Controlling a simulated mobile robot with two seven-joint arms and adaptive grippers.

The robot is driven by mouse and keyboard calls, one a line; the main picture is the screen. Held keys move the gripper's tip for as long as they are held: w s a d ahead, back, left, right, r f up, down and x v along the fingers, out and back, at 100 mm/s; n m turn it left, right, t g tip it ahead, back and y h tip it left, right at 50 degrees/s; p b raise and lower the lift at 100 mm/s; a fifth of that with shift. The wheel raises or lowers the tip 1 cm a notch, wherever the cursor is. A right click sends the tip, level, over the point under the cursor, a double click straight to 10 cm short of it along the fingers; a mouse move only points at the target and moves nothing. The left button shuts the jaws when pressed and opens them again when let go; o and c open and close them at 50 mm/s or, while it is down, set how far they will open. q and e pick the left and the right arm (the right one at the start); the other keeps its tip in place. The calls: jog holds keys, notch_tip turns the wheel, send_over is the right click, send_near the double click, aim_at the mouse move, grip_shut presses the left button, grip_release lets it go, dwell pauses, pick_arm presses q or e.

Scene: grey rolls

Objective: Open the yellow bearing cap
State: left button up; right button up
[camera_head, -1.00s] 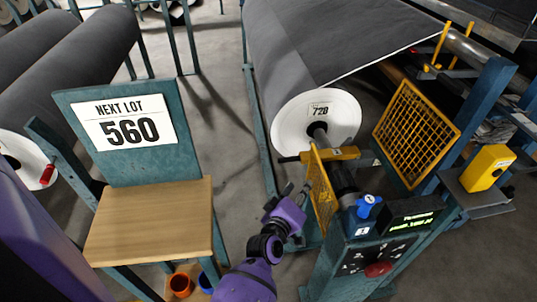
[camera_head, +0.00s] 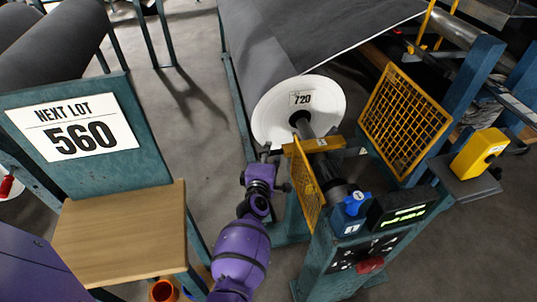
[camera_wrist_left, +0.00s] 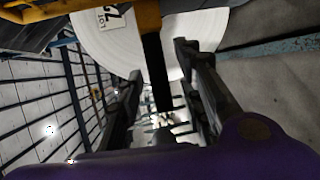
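The yellow bearing cap (camera_head: 318,145) lies across the dark shaft (camera_head: 306,130) just in front of the roll's white end disc (camera_head: 268,112); it looks closed. A short dark handle sticks out at its left end. My left gripper (camera_head: 270,157) is at that end, coming from below. In the left wrist view, the cap's yellow edge (camera_wrist_left: 80,8) is at the top and the dark handle (camera_wrist_left: 156,72) hangs between the two fingers (camera_wrist_left: 158,60). The fingers are apart, with gaps on both sides of the handle. My right gripper is not in view.
A yellow mesh guard (camera_head: 306,185) stands right of my left arm, and a larger mesh guard (camera_head: 404,110) is farther right. A control box (camera_head: 350,250) with a red button is in front. A wooden-topped stand (camera_head: 120,232) with a 560 sign is at left.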

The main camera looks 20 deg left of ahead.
pick_arm(q)
jog(key=shift+w, duration=0.25)
jog(key=shift+c, duration=0.6)
grip_shut()
